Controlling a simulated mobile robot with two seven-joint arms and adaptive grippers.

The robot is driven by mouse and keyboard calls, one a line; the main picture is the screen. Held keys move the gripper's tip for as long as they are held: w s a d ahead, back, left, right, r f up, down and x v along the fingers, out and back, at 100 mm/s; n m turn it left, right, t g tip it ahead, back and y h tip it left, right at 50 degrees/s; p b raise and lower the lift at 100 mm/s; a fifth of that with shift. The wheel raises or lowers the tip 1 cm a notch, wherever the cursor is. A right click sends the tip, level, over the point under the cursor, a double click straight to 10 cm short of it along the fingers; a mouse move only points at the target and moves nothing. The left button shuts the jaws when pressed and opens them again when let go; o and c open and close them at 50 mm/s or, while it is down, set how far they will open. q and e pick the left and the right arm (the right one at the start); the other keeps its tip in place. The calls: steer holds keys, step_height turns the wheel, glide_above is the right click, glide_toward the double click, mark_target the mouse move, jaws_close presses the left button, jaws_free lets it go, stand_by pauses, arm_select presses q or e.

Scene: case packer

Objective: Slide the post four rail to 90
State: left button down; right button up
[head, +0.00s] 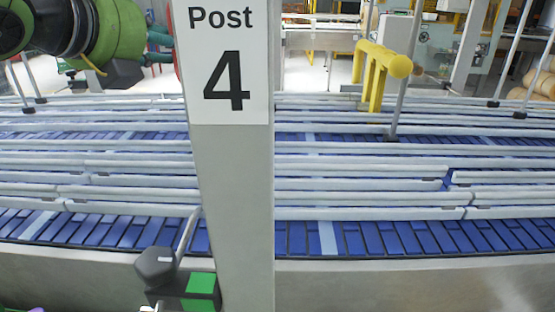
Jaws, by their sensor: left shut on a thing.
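The grey post four (233,200) stands upright in front of the conveyor, with a white "Post 4" sign (228,60) near its top. At its lower left are a dark faceted knob (156,264) and a dark block with a green face (201,284). A thin grey rod (188,232) slants up from there toward the rails. Pale guide rails (360,198) run across behind the post. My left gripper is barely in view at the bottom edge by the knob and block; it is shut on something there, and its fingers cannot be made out. My right gripper is not in view. No scale reading shows.
A blue slatted conveyor (400,238) runs across under the rails, with a pale front wall (400,275). A yellow handle-like frame (380,72) stands behind at right. The post hides part of the rails.

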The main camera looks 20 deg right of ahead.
arm_select(q)
steer(key=shift+s+a+r+b, duration=0.1)
steer(key=shift+s+r+b, duration=0.15)
steer(key=shift+s, duration=0.3)
steer(key=shift+s+a+r+b, duration=0.1)
steer(key=shift+s+b, duration=0.25)
steer(key=shift+s, duration=0.2)
steer(key=c, duration=1.1)
jaws_free()
steer(key=shift+s+d+f, duration=0.1)
steer(key=shift+d, duration=0.05)
steer(key=shift+f, duration=0.1)
steer(key=shift+a, duration=0.2)
steer(key=b+v, duration=0.2)
steer(key=v, duration=0.5)
steer(key=shift+b, duration=0.3)
